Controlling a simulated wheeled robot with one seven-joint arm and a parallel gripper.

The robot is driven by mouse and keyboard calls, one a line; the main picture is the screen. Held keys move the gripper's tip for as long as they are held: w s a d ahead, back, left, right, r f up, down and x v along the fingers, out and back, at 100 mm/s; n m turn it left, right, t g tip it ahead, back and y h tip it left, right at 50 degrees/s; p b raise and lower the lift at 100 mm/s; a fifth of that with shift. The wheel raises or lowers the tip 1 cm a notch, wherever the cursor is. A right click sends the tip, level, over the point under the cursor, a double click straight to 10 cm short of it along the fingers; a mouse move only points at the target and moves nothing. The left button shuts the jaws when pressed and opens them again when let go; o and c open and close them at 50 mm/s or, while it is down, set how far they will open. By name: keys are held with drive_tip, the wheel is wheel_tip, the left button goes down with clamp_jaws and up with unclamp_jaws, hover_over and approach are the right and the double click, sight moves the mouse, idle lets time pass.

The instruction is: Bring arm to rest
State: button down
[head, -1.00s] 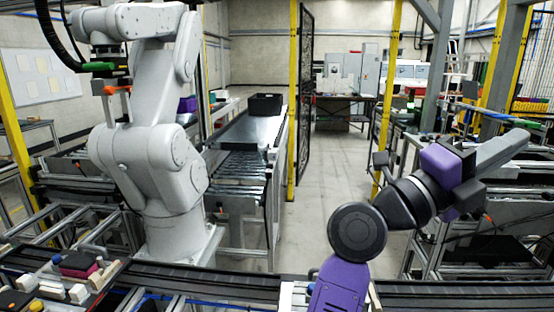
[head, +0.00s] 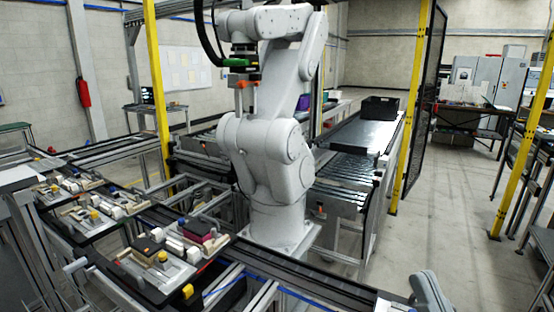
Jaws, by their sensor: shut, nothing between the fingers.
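My gripper cannot be made out in the head view. Only a grey rounded part of my own arm shows at the bottom edge, right of centre, and the rest of the arm is outside the picture. Nothing held can be seen.
A large white-grey robot arm (head: 265,150) stands on a pedestal in the middle. Trays (head: 130,265) with blocks lie at the lower left. A conveyor (head: 350,140) carries a black crate (head: 379,107). Yellow posts (head: 415,100) and a black mesh fence stand to the right. Grey floor is clear beyond.

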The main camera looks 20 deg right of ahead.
drive_tip(key=s+a+f+g+y, duration=0.1)
drive_tip(key=s+a+f+g, duration=0.15)
drive_tip(key=f, duration=0.45)
drive_tip(key=s+a+f+g, duration=0.1)
drive_tip(key=s+f+g, duration=0.25)
drive_tip(key=f, duration=0.45)
drive_tip(key=s+a+f+g, duration=0.1)
drive_tip(key=s+f+g, duration=0.1)
drive_tip(key=s+f, duration=0.2)
drive_tip(key=s+a+f+g+h, duration=0.1)
drive_tip(key=s+f, duration=0.4)
drive_tip(key=s, duration=0.5)
drive_tip(key=shift+s+a+f+m+g, duration=0.15)
drive_tip(key=shift+s+a+m+g, duration=0.2)
drive_tip(key=shift+g, duration=0.55)
